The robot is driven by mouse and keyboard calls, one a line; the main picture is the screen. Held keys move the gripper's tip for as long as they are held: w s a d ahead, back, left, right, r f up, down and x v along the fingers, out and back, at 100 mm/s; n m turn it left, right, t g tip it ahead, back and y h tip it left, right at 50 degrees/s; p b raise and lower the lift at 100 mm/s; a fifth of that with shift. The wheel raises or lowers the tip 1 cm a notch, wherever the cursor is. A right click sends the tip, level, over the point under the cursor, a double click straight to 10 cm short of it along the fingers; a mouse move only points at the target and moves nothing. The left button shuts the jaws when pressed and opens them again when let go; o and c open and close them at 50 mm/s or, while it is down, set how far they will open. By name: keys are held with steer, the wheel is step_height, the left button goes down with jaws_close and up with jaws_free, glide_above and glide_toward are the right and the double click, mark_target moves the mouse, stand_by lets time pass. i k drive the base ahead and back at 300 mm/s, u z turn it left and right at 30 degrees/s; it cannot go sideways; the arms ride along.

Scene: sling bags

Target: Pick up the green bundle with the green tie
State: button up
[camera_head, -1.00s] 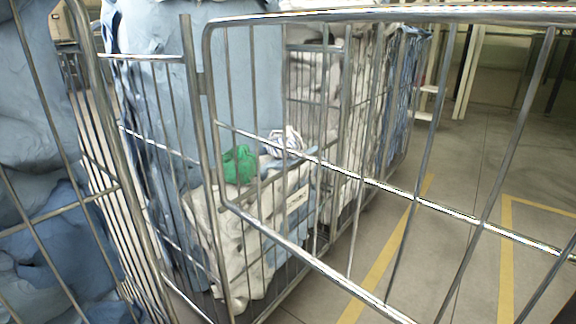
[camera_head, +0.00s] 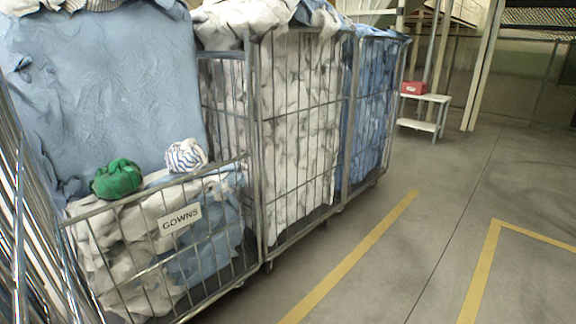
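The green bundle (camera_head: 117,179) is a rounded, crumpled lump of green cloth. It rests on top of the white and light-blue laundry in the near cage cart (camera_head: 203,174), close to its left side. I cannot make out the tie on it. A white bundle with dark stripes (camera_head: 185,156) lies to its right and a little behind, on the same heap. My gripper is not in view.
The near cart bears a "GOWNS" sign (camera_head: 179,219) and has a tall light-blue heap (camera_head: 103,84) behind it. Further carts hold white (camera_head: 298,125) and blue cloth (camera_head: 373,105). A white step-table (camera_head: 423,114) carries a red box (camera_head: 413,88). Yellow-lined floor (camera_head: 420,250) is open on the right.

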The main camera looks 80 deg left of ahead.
mark_target(121, 176)
steer(key=i, duration=1.95)
steer(key=u, duration=3.4)
steer(key=i, duration=2.9)
steer(key=u, duration=2.4)
steer(key=i, duration=0.5)
steer(key=u, duration=0.05)
